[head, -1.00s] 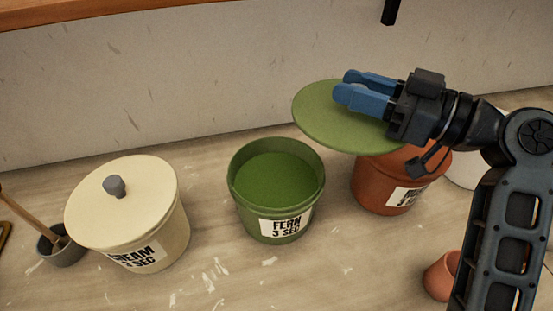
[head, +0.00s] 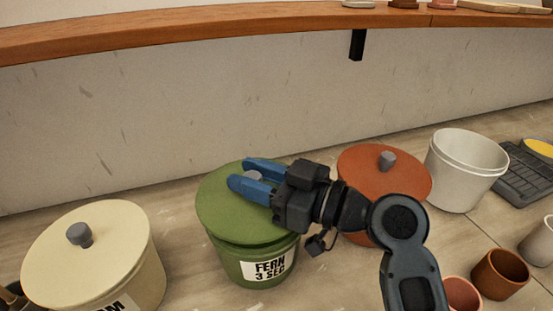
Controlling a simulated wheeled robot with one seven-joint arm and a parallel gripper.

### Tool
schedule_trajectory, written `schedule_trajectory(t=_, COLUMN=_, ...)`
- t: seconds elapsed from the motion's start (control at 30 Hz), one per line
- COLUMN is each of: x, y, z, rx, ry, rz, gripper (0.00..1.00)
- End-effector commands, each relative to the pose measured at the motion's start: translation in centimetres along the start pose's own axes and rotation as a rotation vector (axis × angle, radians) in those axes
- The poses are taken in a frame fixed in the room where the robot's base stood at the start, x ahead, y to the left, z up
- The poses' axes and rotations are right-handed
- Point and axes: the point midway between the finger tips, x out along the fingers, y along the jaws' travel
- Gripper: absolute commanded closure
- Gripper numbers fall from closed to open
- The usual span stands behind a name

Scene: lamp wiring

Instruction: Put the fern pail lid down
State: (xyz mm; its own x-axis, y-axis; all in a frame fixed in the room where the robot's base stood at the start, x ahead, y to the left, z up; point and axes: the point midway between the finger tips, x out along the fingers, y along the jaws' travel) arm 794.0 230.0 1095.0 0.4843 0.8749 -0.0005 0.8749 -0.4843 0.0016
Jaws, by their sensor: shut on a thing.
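The green fern pail (head: 240,268) stands on the worktop with its label "FERN 3 SEC" facing me. The round green fern pail lid (head: 215,210) is over the pail's mouth and hides the paint inside. It looks slightly tilted or off-centre, and I cannot tell whether it sits fully on the rim. My gripper (head: 247,175) is above the lid, its blue fingers shut on the lid's grey knob (head: 254,177).
A cream lidded pail (head: 100,245) stands at the left. A terracotta lidded pail (head: 375,180) stands right, partly behind my arm. Further right are an open white pail (head: 468,170), a dark tray (head: 520,175) and small pots (head: 500,275). A wooden shelf (head: 200,25) runs above.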

Motion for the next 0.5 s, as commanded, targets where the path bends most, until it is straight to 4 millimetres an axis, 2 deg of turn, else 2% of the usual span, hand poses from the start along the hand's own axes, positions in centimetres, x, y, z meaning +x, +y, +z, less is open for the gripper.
schedule_trajectory(t=0.03, x=-0.02, y=0.02, z=1.33, rx=0.002, ry=-0.001, rz=0.0, gripper=0.97)
schedule_trajectory(t=0.13, x=-0.03, y=0.02, z=1.99, rx=0.002, ry=0.0, rz=0.0, gripper=0.97)
schedule_trajectory(t=0.5, x=-0.05, y=0.04, z=2.18, rx=0.001, ry=0.001, rz=0.0, gripper=0.97)
